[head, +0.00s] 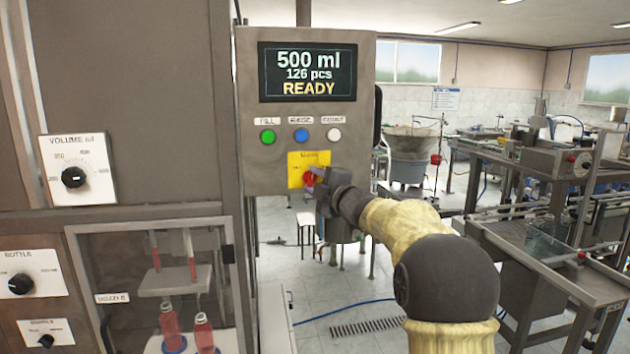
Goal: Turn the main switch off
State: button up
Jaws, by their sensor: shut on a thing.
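The main switch (310,178) is a red knob on a yellow plate (296,165), low on the grey control panel (250,185). My gripper (316,182) is at the knob, shut on it from the right and front. My gripper and wrist hide part of the knob and the plate's lower right, so the knob's exact angle cannot be told. The screen (308,72) above is lit and reads 500 ml, 126 pcs, READY.
Green (267,137), blue (301,135) and white (334,134) buttons sit just above the yellow plate. A cabinet with a volume dial (74,177) stands left, above a glazed bay with red bottles (203,334). A conveyor machine (560,260) stands right. Open floor lies between.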

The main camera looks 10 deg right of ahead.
jog(key=n+p, duration=0.1)
jog(key=n+g+p, duration=0.1)
jog(key=n, duration=0.1)
jog(key=shift+r+n, duration=0.3)
jog(key=n+g+h+p, duration=0.1)
jog(key=n+p, duration=0.1)
jog(key=n, duration=0.1)
jog(key=shift+a+r, duration=0.1)
jog(key=n+g+h+p, duration=0.1)
jog(key=n+p, duration=0.1)
jog(key=shift+a+n+h, duration=0.1)
jog(key=shift+n+h, duration=0.3)
jog(key=shift+f+n+p, duration=0.25)
jog(key=shift+n+p, duration=0.05)
jog(key=o, duration=1)
jog(key=shift+r, duration=0.1)
